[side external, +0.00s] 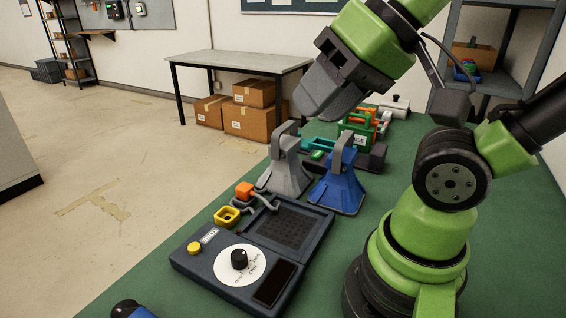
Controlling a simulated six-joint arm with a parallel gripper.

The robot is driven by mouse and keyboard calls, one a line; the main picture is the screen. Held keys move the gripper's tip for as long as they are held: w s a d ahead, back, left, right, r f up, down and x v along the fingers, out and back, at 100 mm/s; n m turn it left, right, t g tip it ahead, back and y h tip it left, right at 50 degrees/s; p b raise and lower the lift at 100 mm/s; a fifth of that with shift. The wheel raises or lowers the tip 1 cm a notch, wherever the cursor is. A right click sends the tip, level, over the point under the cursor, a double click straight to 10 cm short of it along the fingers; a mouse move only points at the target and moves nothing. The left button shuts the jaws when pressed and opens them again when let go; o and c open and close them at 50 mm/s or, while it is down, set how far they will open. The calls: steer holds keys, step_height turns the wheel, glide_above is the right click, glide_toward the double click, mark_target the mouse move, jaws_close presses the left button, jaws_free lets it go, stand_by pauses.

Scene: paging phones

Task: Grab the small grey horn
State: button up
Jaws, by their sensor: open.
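A grey horn (281,172) with a flared base and a loop-like bracket at its top stands on the green table, just behind the dark console. A blue horn (338,189) of similar shape stands close to its right. My gripper (313,108), dark grey on a green wrist, hangs above and slightly right of the grey horn, clear of it. It is open, with nothing seen in it; its fingertips are hard to make out at this angle.
A dark console (215,268) with a dial, yellow button and recessed tray lies in front. A yellow ring (227,216) and an orange-topped piece (244,190) sit left of the horns. Teal, green and orange items (357,131) crowd behind. A white cylinder (396,106) lies farther back.

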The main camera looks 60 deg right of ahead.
steer(key=shift+o, duration=0.8)
steer(key=n+g+h, duration=0.6)
steer(key=n+g, duration=0.1)
steer(key=n, duration=1.4)
glide_above(285, 126)
steer(key=a, duration=0.4)
steer(key=f, duration=0.7)
steer(key=shift+w+f, duration=0.2)
steer(key=shift+f, duration=0.05)
steer(key=shift+n, duration=0.6)
steer(key=x, duration=0.4)
steer(key=shift+d+f, duration=0.1)
steer(key=shift+d, duration=0.25)
steer(key=shift+s+x, duration=0.1)
steer(key=shift+x, duration=1.45)
steer(key=shift+s+x, duration=0.15)
steer(key=shift+x, duration=1.4)
